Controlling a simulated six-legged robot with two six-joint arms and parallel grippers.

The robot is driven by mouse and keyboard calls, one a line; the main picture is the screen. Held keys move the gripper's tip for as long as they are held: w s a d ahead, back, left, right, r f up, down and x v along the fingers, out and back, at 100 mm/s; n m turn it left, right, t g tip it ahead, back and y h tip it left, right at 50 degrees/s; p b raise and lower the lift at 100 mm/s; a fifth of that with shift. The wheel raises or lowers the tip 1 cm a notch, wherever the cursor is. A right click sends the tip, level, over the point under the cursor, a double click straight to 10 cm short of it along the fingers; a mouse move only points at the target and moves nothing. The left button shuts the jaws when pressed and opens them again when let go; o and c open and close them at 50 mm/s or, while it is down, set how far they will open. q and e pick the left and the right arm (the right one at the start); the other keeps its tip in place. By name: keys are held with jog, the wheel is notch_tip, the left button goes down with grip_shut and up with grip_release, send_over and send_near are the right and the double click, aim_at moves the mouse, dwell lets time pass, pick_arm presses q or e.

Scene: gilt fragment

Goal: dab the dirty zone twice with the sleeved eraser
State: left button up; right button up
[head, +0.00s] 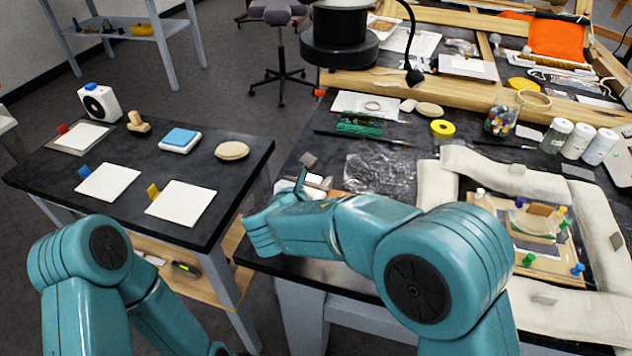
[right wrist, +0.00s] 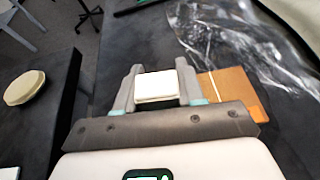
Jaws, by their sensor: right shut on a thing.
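My right gripper (head: 311,176) is above the near left corner of the large dark table. In the right wrist view the gripper (right wrist: 156,92) is shut on a small white block, the eraser (right wrist: 156,86), which sits between its two grey fingers. The eraser's white end also shows in the head view (head: 315,180). Any sleeve on it is hidden or too small to tell. The gilt fragment (head: 533,222) lies far to the right of this gripper, framed by pale padded cushions, with coloured pins around it. I cannot make out the dirty zone. My left gripper is out of view.
A brown flat piece (right wrist: 228,85) lies beside the gripper. Crumpled clear film (head: 382,172) lies just beyond. Cushions (head: 505,172) ring the fragment. Jars (head: 556,135) stand behind it. A smaller side table (head: 135,205) at left holds white cards and a round pad (head: 231,151).

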jog(key=shift+f, duration=0.1)
jog(key=shift+r+p, duration=2.6)
jog(key=shift+r, duration=1)
jog(key=shift+f, duration=0.1)
